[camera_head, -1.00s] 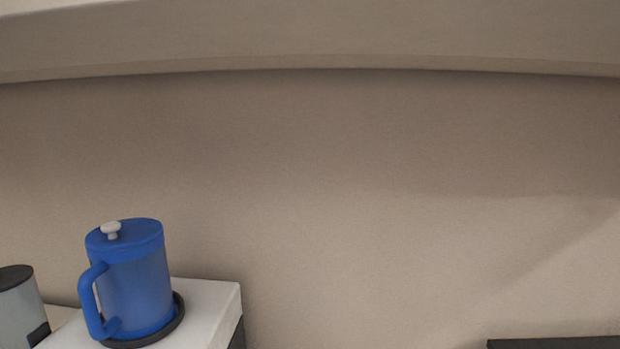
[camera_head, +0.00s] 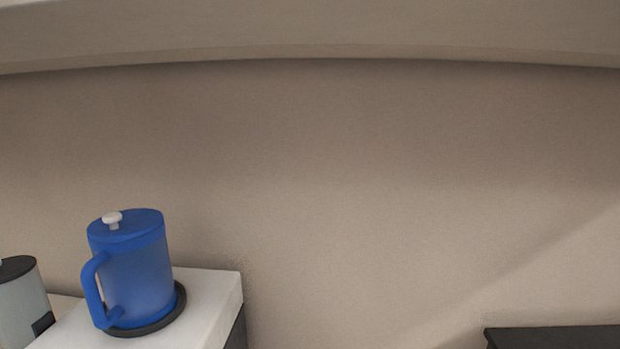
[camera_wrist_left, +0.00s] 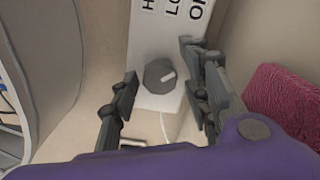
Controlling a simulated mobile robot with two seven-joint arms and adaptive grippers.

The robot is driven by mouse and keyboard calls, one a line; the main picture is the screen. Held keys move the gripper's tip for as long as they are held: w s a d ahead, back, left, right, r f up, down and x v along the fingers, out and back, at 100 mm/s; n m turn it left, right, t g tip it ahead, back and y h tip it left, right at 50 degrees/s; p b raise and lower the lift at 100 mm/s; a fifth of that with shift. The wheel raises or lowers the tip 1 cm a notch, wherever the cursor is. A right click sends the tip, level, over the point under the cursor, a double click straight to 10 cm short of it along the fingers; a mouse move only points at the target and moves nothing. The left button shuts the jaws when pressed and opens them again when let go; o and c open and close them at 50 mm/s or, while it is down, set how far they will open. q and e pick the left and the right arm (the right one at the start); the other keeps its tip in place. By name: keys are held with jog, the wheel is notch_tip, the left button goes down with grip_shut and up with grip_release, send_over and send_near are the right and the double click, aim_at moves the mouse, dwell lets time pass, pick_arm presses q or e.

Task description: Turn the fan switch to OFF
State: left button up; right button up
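The head view shows neither the switch nor my grippers.
A red textured cloth-like thing (camera_wrist_left: 285,105) lies right of the left gripper. In the head view, a blue lidded jug (camera_head: 136,275) stands on a white surface (camera_head: 215,300), with a grey canister (camera_head: 20,310) left of it. A dark flat-topped thing (camera_head: 555,337) is at lower right.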

pick_arm(q)
jog(key=shift+r, duration=0.1)
jog(key=shift+s+a, duration=0.1)
jog(key=shift+s, duration=0.1)
jog(key=s, duration=0.2)
jog(key=s+b, duration=0.1)
jog(key=s, duration=0.1)
jog(key=shift+s+a+b, duration=0.2)
jog(key=shift+s+b, duration=0.1)
jog(key=shift+s, duration=0.5)
